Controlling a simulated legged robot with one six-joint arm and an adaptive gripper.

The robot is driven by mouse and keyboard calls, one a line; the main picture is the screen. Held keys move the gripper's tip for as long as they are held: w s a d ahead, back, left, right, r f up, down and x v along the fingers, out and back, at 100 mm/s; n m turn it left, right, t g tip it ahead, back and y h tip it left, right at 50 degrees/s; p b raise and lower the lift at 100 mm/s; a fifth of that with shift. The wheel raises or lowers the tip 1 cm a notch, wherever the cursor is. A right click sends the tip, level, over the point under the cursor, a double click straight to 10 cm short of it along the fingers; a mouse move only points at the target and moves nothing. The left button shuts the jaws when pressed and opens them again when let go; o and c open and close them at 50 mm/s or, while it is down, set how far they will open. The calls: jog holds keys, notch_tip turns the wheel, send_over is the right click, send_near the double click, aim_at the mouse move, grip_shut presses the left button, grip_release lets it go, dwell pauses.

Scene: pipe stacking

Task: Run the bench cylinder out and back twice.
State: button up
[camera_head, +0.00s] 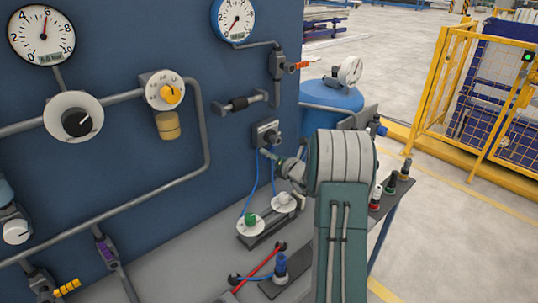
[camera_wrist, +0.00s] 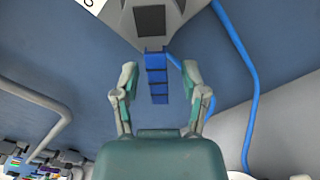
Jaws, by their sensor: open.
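A small grey valve block (camera_head: 266,133) sits on the blue panel, with blue hoses (camera_head: 246,196) running down from it. In the wrist view, a grey block (camera_wrist: 150,20) with a dark square face has a blue ribbed lever (camera_wrist: 157,78) pointing toward my gripper. My gripper (camera_wrist: 160,70) is open, one finger on each side of the lever, with gaps on both sides. In the head view my gripper (camera_head: 285,163) is just below the valve block, partly hidden by my wrist. I cannot clearly tell which bench part is the cylinder.
Pipes and gauges cover the panel. A yellow fence (camera_head: 490,110) stands right, beyond open floor.

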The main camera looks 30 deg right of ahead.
jog(key=s+d, duration=0.1)
jog(key=s, duration=1)
jog(key=shift+s+d, duration=0.35)
jog(key=shift+d, duration=0.05)
jog(key=s+a+r+n+g+y, duration=0.1)
jog(key=a+r+n+g+y, duration=0.25)
jog(key=a+n, duration=0.6)
jog(key=s+a+r+n+g+y, duration=0.2)
jog(key=a+r+n+g+y, duration=0.3)
jog(key=a, duration=0.7)
jog(key=s+a+f+n+g+h, duration=0.1)
jog(key=s+a+n+g+h, duration=0.35)
jog(key=s+a+n, duration=0.65)
jog(key=s+d+r+n+h, duration=0.1)
jog(key=s+n+h, duration=0.5)
jog(key=n, duration=1.1)
jog(key=s+r, duration=0.1)
jog(key=s, duration=0.3)
jog(key=shift+s+d+t+h, duration=0.2)
jog(key=shift+t+h, duration=0.1)
jog(key=shift+t, duration=0.1)
